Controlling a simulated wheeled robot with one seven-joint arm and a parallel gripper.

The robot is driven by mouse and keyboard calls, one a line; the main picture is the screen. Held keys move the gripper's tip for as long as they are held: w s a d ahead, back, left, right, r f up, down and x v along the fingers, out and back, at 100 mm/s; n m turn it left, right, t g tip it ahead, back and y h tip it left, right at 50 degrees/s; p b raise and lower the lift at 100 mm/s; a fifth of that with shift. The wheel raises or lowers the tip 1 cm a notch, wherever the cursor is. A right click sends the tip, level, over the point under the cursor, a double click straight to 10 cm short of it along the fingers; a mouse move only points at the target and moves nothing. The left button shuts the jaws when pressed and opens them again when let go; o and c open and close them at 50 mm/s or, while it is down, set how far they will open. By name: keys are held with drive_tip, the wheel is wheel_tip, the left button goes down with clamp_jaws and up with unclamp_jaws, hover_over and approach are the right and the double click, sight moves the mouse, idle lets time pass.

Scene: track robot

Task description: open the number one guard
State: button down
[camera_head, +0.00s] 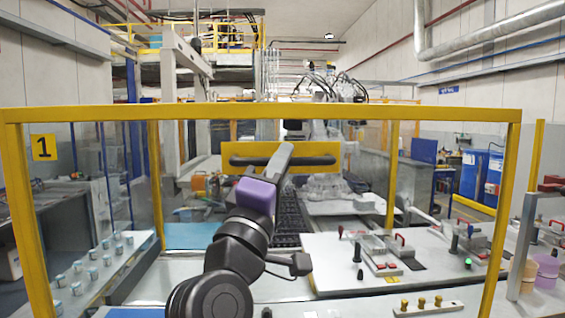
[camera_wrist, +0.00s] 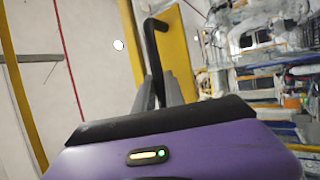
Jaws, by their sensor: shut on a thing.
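The number one guard is a yellow-framed clear panel (camera_head: 262,113) that stands upright across the head view. A yellow sign with a black 1 (camera_head: 44,148) shows at its left. Its black bar handle (camera_head: 315,160) lies level in front of a yellow plate (camera_head: 240,151). In the wrist view the handle (camera_wrist: 151,45) runs up from between my grey fingers, with the yellow plate (camera_wrist: 188,50) behind it. My gripper (camera_head: 284,155) is shut on the handle; its fingers also show in the wrist view (camera_wrist: 160,90). My arm hides part of the panel's middle.
Behind the panel, a pale table (camera_head: 330,250) with clamps and red handles stands at the right. A shelf with several small cups (camera_head: 90,262) is at the left. A dark conveyor (camera_head: 288,220) runs away in the middle. A post (camera_head: 522,245) stands at the far right.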

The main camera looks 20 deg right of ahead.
drive_tip(key=shift+f, duration=0.1)
wheel_tip(320, 180, down, 56)
drive_tip(key=b, duration=4.4)
drive_tip(key=shift+a, duration=0.1)
drive_tip(key=c, duration=1.4)
unclamp_jaws()
drive_tip(key=p+v, duration=0.1)
drive_tip(key=v, duration=0.6)
drive_tip(key=shift+s+a, duration=0.2)
